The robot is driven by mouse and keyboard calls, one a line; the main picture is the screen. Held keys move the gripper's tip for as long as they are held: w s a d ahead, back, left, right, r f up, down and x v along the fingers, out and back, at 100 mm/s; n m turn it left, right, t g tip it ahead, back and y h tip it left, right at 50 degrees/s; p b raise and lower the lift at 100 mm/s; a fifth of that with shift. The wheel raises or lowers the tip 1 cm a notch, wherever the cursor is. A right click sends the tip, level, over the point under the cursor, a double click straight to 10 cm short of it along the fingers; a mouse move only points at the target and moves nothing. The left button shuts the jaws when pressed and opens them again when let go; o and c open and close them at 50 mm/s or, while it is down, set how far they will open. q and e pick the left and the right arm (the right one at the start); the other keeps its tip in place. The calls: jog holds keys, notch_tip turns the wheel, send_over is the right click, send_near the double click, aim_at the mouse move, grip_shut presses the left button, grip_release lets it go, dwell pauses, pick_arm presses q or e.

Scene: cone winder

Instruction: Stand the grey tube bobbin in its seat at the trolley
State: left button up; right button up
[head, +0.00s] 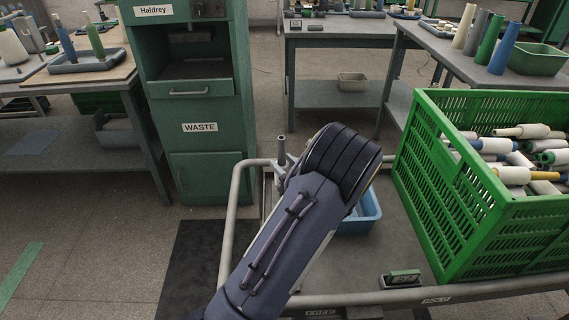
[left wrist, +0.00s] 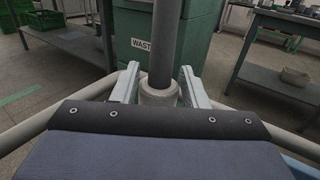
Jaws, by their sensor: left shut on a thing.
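The grey tube bobbin (left wrist: 166,40) stands upright between the fingers of my left gripper (left wrist: 160,88) in the left wrist view. A wider pale collar is around its lower part, and its foot is hidden by my wrist. In the head view a short piece of the grey tube (head: 281,148) shows beyond my left wrist, over the rear left part of the trolley (head: 350,262). My left gripper (head: 277,172) is shut on it. I cannot tell whether the foot is in a seat. My right gripper is not in view.
A green crate (head: 455,180) full of bobbins stands on the trolley's right side. A blue bin (head: 360,214) sits partly behind my left wrist. The trolley's rail (head: 232,225) runs along its left. A green waste cabinet (head: 202,128) and grey tables stand behind.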

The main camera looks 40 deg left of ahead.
pick_arm(q)
jog(key=shift+f+b, duration=0.6)
jog(key=shift+f, duration=0.5)
dwell(0.4)
jog(key=o, duration=1.1)
jog(key=shift+r, duration=0.5)
notch_tip(320, 180, up, 3)
jog(key=shift+s+d+r+p, duration=0.1)
jog(key=shift+s+d+p, duration=0.05)
jog(key=shift+p, duration=0.6)
jog(key=s+d+r+p, duration=0.1)
jog(key=s+d+r, duration=0.2)
jog(key=s+d+r+p, duration=0.1)
jog(key=s+d+r, duration=0.1)
jog(key=s+r, duration=0.1)
jog(key=s+d+r+p, duration=0.2)
jog(key=s+d, duration=0.1)
jog(key=s, duration=0.1)
jog(key=shift+s+d+r, duration=0.3)
jog(key=shift+r, duration=0.1)
